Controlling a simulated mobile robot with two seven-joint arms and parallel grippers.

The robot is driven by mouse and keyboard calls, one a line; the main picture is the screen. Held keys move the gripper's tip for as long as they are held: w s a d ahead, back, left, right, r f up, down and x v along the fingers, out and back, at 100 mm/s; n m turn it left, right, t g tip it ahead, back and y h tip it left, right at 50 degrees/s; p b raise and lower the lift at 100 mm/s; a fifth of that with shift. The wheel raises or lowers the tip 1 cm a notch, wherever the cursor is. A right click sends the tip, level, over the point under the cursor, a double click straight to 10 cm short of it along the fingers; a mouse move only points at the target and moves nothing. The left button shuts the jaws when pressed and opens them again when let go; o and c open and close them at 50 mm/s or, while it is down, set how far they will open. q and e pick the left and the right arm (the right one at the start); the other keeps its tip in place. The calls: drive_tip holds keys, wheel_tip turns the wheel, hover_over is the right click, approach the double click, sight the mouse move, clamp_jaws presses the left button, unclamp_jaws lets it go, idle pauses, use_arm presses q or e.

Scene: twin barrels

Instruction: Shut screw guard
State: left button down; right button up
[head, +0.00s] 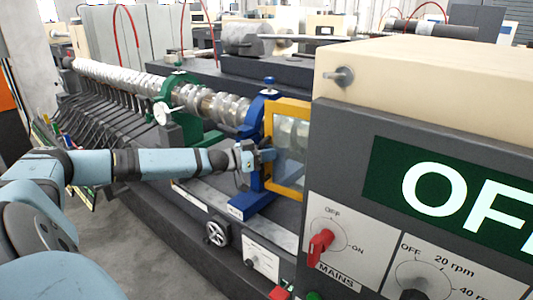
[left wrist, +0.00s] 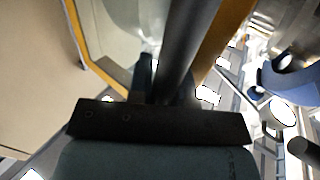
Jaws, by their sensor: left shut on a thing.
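The screw guard (head: 268,120) is a yellow frame around a clear pane, upright between the blue support (head: 253,125) and the grey control cabinet in the head view. Its yellow edge and pane also show close up in the left wrist view (left wrist: 215,45). My left gripper (head: 266,156) is at the guard's left edge, reaching in from the left. It is shut on a dark round bar (left wrist: 188,50), which looks like the guard's handle; the fingertips are partly hidden. I cannot tell how far the guard stands open. My right gripper is not in view.
The control cabinet (head: 345,150), with an OFF display and a red mains switch (head: 320,245), fills the right side. A long metal screw (head: 130,78) runs to the back left through a green support (head: 165,105). A handwheel (head: 217,234) is below my left arm.

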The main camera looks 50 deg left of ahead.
use_arm(q)
drive_tip(key=shift+w+a+r, duration=0.1)
drive_tip(key=shift+r, duration=0.15)
